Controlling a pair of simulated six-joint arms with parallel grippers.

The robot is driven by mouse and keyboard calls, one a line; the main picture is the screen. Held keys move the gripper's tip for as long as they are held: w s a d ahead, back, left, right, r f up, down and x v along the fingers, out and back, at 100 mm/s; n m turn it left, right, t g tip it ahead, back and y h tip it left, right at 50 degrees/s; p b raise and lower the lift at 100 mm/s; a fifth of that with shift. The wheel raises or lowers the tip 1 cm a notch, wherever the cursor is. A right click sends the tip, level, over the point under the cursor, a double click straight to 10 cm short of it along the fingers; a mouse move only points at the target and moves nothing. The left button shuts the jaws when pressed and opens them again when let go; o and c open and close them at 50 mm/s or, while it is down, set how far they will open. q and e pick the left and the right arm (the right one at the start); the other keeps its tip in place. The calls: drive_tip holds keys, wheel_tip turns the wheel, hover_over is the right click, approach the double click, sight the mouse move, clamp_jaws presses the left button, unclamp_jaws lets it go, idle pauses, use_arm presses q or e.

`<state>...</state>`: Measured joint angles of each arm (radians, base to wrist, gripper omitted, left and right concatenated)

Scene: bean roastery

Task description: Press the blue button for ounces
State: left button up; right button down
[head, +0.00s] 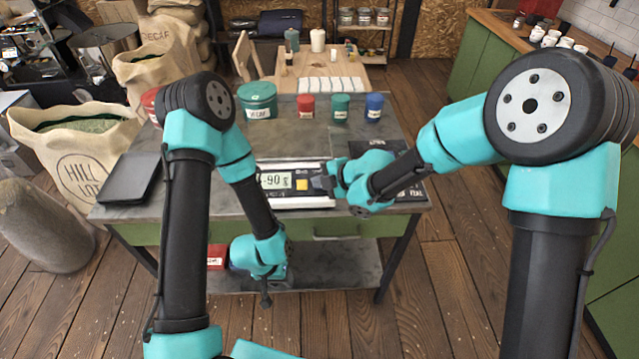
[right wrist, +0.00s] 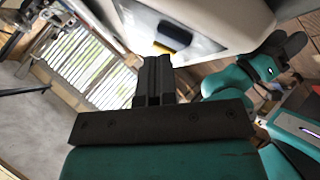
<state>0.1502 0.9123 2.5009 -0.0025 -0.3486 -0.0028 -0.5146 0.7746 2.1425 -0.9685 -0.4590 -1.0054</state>
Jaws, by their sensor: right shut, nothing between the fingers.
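The scale (head: 290,203) lies on the workbench, with a lit display (head: 274,181) reading about "-90 g". A yellow button (head: 302,184) sits right of the display. In the right wrist view, the blue button (right wrist: 175,35) shows just beyond my fingertips, beside the yellow button (right wrist: 163,47). My right gripper (head: 322,183) is shut and empty, held at the right part of the scale; it also shows in the right wrist view (right wrist: 153,60). I cannot tell whether it touches a button. In the head view it hides the blue button. My left gripper (head: 265,300) hangs down before the bench.
Red (head: 306,106), green (head: 340,107) and blue (head: 374,107) tins stand behind the scale, with a larger green tin (head: 257,100) to their left. A black flat object (head: 130,178) lies at the bench's left. A dark board (head: 400,165) lies right of the scale.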

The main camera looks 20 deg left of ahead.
drive_tip(key=shift+w+f, duration=0.1)
drive_tip(key=shift+f, duration=0.3)
idle(0.7)
drive_tip(key=shift+r, duration=0.1)
drive_tip(key=shift+s+r, duration=0.3)
drive_tip(key=shift+r, duration=0.4)
drive_tip(key=shift+s+d+r, duration=0.1)
drive_tip(key=shift+s+r, duration=0.15)
drive_tip(key=shift+r, duration=0.55)
drive_tip(key=shift+s+d+r, duration=0.1)
drive_tip(key=shift+s+r, duration=0.15)
drive_tip(key=shift+r, duration=0.55)
drive_tip(key=shift+s+d+r, duration=0.1)
drive_tip(key=shift+s+r, duration=0.15)
drive_tip(key=shift+r, duration=0.55)
